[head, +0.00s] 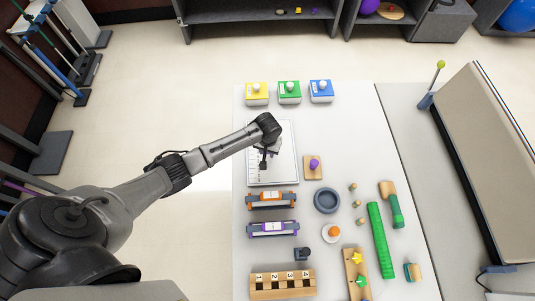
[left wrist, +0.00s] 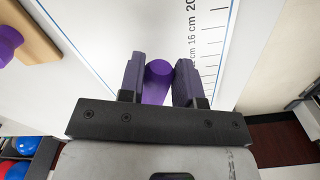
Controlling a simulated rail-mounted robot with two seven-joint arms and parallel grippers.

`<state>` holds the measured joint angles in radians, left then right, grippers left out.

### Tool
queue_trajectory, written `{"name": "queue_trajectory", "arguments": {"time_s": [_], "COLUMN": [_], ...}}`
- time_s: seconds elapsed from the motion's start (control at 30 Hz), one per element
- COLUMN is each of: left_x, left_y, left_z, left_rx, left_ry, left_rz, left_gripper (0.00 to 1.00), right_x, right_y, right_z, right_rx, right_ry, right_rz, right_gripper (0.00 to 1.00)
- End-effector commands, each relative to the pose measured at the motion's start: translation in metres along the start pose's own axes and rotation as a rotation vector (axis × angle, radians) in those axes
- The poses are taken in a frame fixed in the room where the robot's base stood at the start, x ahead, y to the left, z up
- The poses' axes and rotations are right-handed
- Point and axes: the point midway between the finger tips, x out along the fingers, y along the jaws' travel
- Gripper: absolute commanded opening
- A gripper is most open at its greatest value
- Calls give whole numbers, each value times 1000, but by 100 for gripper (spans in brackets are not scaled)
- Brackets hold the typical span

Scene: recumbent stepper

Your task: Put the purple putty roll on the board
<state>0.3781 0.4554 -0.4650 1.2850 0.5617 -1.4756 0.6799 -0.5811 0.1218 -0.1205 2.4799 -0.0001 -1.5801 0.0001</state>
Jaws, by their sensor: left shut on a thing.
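My left gripper (head: 265,158) is over the white board (head: 286,172) in the head view, with its arm reaching in from the left. In the left wrist view the two fingers of the left gripper (left wrist: 160,78) are closed on the purple putty roll (left wrist: 157,85), which stands out between them. The board (left wrist: 115,25) with its printed centimetre scale lies beyond the roll. I cannot tell whether the roll touches the board. The roll is hidden or too small to make out in the head view. My right gripper is not in view.
A wooden block with a purple knob (head: 314,163) sits just right of the board. Yellow (head: 256,92), green (head: 289,91) and blue (head: 320,90) boxes stand behind it.

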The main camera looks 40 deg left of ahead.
Motion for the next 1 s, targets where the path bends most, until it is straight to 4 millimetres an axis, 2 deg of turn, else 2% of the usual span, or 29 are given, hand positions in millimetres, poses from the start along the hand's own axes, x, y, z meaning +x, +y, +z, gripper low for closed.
{"name": "queue_trajectory", "arguments": {"time_s": [0.1,0.23,0.73,0.77,1.0], "left_x": [18,29,36,35,35], "left_y": [0,0,1,1,0], "left_z": [0,0,0,0,0], "left_rx": [-1,-1,0,0,0], "left_ry": [-1,0,0,1,0], "left_rz": [-1,-1,0,0,0], "left_gripper": [7,7,7,33,56], "right_x": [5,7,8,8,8], "right_y": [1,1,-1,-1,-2], "right_z": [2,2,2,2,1], "right_rx": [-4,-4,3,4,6], "right_ry": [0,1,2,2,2], "right_rz": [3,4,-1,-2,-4], "right_gripper": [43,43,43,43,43]}}
